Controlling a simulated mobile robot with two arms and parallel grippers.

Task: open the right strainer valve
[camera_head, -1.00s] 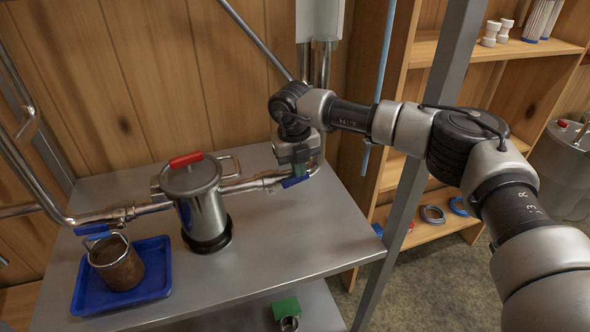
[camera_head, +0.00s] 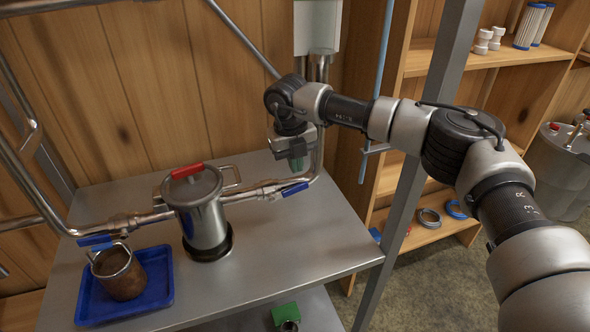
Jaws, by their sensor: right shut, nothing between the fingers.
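The right strainer valve has a blue lever handle (camera_head: 295,189) on the steel pipe to the right of the strainer pot. The handle points right, roughly along the pipe. The strainer pot (camera_head: 205,218) is a steel cylinder with a red-handled lid (camera_head: 187,171). My right gripper (camera_head: 296,164) hangs above and slightly behind the blue handle, fingers pointing down. It is shut, empty and appears apart from the handle. The left valve's blue handle (camera_head: 95,240) is on the pipe to the left of the pot. My left gripper is not in view.
A blue tray (camera_head: 160,290) holds a brown-stained metal cup (camera_head: 120,277) at the left of the steel table (camera_head: 270,235). A grey post (camera_head: 405,195) stands at the table's right, in front of a wooden shelf (camera_head: 425,235). The table's front right is clear.

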